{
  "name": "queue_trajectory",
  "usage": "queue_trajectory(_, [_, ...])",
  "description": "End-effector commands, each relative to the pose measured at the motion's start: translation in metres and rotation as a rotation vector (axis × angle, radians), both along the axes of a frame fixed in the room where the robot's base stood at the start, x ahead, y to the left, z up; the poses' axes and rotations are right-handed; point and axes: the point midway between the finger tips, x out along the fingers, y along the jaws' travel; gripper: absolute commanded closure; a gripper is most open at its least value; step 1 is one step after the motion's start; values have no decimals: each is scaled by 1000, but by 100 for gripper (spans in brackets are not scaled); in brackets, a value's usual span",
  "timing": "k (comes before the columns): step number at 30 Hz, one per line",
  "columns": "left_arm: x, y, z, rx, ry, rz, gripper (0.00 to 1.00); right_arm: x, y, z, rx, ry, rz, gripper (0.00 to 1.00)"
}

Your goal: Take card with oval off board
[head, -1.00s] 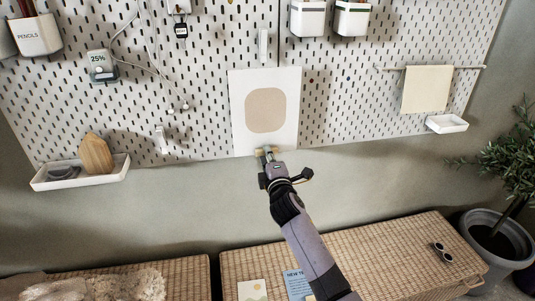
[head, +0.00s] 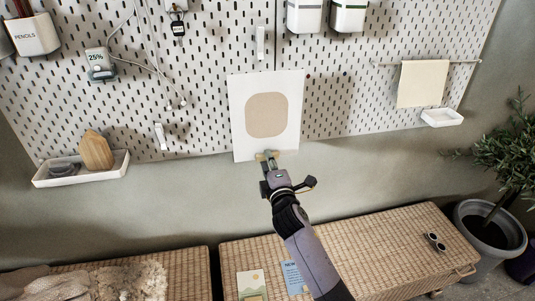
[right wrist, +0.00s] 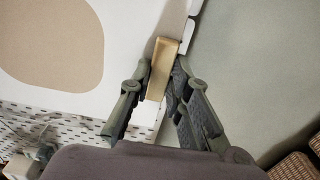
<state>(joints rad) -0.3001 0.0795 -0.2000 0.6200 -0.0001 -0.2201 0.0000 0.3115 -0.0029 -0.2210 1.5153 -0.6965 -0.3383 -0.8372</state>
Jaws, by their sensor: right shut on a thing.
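The card with oval (head: 241,105) is a white sheet with a beige rounded shape. It is in the middle of the head view, in front of the pegboard (head: 195,85), with its bottom edge lower than the board's edge. I cannot tell whether its back touches the board. My right gripper (head: 267,156) is at the card's bottom edge, shut on a small tan block there. In the right wrist view the tan block (right wrist: 162,68) sits between the two fingers, against the card's edge (right wrist: 125,60). My left gripper is not in view.
A white hook (head: 260,42) is above the card. A tray with a wooden piece (head: 97,150) is at left; a cloth (head: 422,83) on a rail is at right. Wicker benches (head: 375,250) stand below, with leaflets and glasses (head: 435,242). A potted plant (head: 495,225) is at right.

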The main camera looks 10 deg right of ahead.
Motion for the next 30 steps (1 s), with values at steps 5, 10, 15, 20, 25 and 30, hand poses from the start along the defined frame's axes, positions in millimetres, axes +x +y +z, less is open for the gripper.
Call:
queue_trajectory(5, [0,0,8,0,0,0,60,-15,0,1,1,1,0,100])
queue_trajectory(10, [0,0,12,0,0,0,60,-28,0,1,0,0,0,100])
queue_trajectory(15, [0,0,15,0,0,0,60,-37,0,1,1,-1,0,100])
queue_trajectory(20, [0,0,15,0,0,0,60,-38,0,1,1,-1,0,100])
queue_trajectory(25, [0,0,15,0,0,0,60,-39,0,0,1,0,0,100])
queue_trajectory(30, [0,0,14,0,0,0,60,-59,-7,-2,-2,1,-6,100])
